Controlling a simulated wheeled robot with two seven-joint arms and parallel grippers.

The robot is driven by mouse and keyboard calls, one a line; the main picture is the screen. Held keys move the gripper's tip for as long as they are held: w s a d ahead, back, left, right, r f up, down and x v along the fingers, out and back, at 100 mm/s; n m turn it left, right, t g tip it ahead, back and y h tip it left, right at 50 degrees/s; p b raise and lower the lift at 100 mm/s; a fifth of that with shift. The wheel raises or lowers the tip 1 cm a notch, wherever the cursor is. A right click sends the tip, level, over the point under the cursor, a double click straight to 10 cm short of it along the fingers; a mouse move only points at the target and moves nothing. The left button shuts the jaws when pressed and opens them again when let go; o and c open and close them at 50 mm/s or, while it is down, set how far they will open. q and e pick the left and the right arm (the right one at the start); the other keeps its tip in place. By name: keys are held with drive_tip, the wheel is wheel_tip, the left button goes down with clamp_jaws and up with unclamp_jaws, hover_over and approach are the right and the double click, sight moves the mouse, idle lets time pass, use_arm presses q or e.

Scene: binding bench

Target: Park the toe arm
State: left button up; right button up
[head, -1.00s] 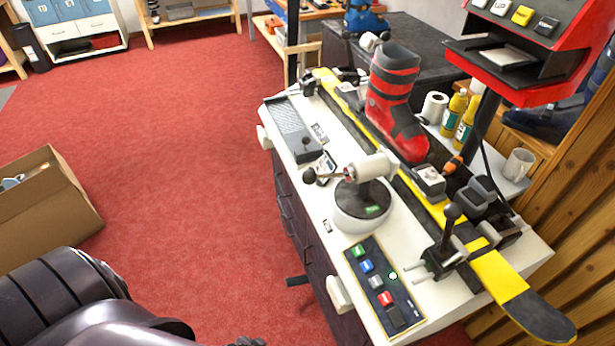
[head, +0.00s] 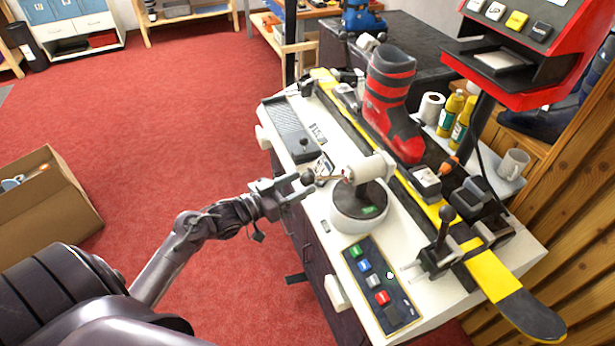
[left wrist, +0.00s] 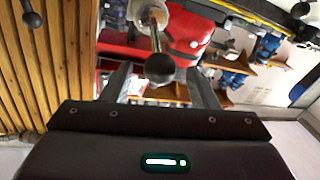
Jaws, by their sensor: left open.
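The toe arm (head: 368,170) is a white cylinder on a dark post over a round white base (head: 358,212). A thin rod leads left from it to a black ball knob (head: 307,177). My left gripper (head: 292,187) is open at the bench's left edge, with its fingertips close to the knob. In the left wrist view the knob (left wrist: 160,67) shows centred between the two open fingers (left wrist: 160,85), with the rod behind it. I cannot tell whether a finger touches it. My right gripper is not in view.
A red and black boot (head: 392,105) stands on the yellow and black ski (head: 492,272). A button panel (head: 380,285) lies in front of the base. A black lever (head: 444,235) stands at right. A red console (head: 530,70) overhangs the back.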

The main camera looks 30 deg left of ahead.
sight(308, 178)
use_arm(q)
drive_tip(key=shift+x, duration=1.6)
drive_tip(key=shift+c, duration=0.4)
clamp_jaws()
